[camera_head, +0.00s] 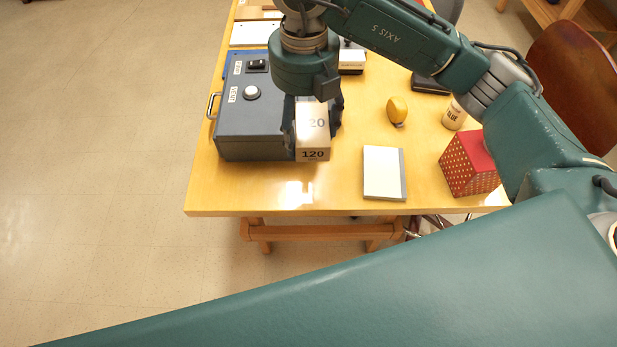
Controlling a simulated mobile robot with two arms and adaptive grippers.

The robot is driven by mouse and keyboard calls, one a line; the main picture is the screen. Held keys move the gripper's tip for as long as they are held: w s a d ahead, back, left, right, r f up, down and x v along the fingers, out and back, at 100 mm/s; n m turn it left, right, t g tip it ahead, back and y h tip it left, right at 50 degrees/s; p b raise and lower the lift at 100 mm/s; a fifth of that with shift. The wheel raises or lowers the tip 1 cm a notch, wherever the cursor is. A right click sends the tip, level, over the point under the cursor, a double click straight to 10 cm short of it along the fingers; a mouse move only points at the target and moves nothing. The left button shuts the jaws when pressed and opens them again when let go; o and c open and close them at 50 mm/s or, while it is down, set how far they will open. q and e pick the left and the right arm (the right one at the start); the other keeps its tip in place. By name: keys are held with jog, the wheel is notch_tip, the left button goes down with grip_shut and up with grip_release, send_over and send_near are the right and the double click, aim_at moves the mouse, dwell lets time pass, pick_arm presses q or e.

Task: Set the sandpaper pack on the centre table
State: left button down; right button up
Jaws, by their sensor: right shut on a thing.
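The sandpaper pack (313,141) is a beige block marked 120. My right gripper (313,115) points down and is shut on it, with a finger on either side. The pack shows in front of the right part of a grey-blue box, near the front edge of a yellow wooden table (260,197). I cannot tell whether the pack touches the table or hangs above it. Whether this is the centre table is not marked. My left gripper is not in view.
The grey-blue box (262,128) with a knob and side handle fills the table's left. Bare tabletop shows along the front edge.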

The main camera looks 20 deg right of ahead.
jog(key=p, duration=0.2)
send_over(306, 188)
notch_tip(306, 188, down, 15)
jog(key=shift+r, duration=0.2)
notch_tip(306, 188, down, 5)
jog(key=shift+p, duration=0.75)
jog(key=o, duration=1.3)
jog(key=shift+f, duration=0.1)
jog(key=shift+c, duration=0.2)
